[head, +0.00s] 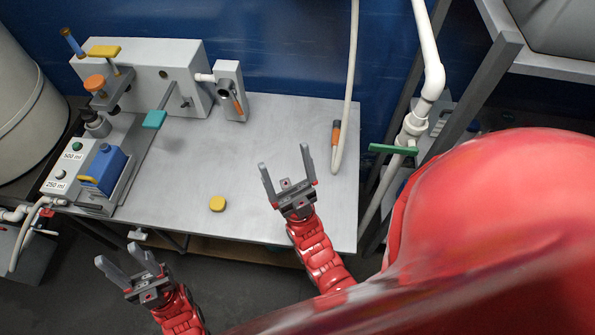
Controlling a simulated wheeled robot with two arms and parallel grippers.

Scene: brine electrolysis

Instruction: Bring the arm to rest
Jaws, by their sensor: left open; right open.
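My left gripper (127,263) is open and empty at the lower left, in front of the table's front edge and over the dark floor. My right gripper (287,168) is open and empty, and shows over the right part of the grey table (270,130). Its fingers point to the back of the table. Nothing is between the fingers of either gripper. Both red forearms come in from the bottom of the picture. A large red part of my own body covers the lower right.
A grey apparatus (140,60) with a blue block (103,171) stands at the table's left. A hose with an orange end (336,134) hangs at the right, near a white pipe with a green handle (393,149). The table's middle is clear.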

